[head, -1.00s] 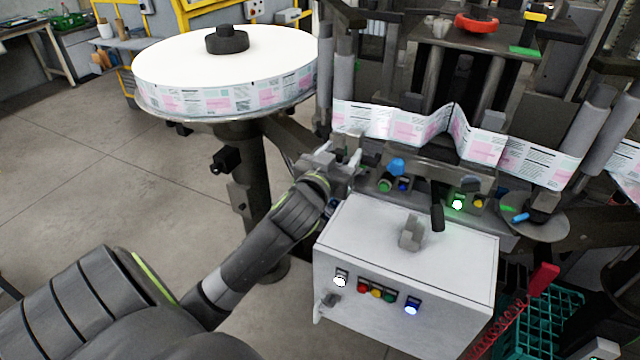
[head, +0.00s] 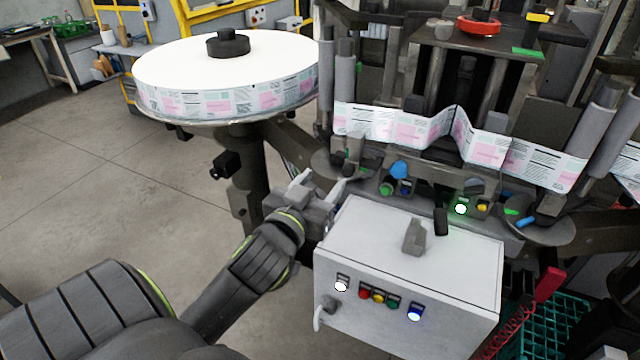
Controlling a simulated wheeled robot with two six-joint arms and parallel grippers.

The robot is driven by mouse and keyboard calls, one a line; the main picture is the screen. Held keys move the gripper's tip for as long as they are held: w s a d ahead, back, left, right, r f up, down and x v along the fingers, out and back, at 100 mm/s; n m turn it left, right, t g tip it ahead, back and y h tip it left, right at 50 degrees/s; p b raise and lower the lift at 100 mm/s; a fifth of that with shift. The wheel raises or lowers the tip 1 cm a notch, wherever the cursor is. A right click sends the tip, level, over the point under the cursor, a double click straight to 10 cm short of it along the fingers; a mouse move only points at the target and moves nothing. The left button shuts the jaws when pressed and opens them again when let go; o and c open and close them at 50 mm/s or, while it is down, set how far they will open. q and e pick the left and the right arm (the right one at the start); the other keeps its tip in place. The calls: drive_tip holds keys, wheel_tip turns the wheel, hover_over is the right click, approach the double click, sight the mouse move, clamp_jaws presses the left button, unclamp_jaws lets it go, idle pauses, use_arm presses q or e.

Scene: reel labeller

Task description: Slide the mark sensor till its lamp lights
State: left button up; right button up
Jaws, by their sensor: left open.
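My left gripper (head: 321,183) is open and empty, with its two pale fingers apart. It is left of the white control box and in front of the machine's lower rail. A blue knob (head: 398,169) stands on a dark fitting below the printed label web (head: 418,130), to the right of the gripper and apart from it. Green and blue buttons sit just below this knob. A lit green lamp (head: 460,208) is farther right, beside a yellow button. I cannot tell for sure which fitting is the mark sensor. My right gripper is out of view.
A large label reel (head: 225,100) stands at the left on a dark column. The white control box (head: 410,262) carries a grey lever, coloured buttons and lit white and blue lamps. A green crate (head: 560,325) is at the lower right. Open floor lies left.

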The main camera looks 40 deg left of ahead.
sight(353, 143)
use_arm(q)
drive_tip(key=p+x, duration=0.1)
drive_tip(key=x, duration=0.4)
drive_tip(key=p+x, duration=0.1)
drive_tip(key=x, duration=0.5)
drive_tip(key=p+x, duration=0.1)
drive_tip(key=x, duration=0.5)
drive_tip(key=shift+w+d+r+p, duration=0.1)
drive_tip(key=shift+w+d+p, duration=0.15)
drive_tip(key=shift+p, duration=0.1)
drive_tip(key=shift+c, duration=0.3)
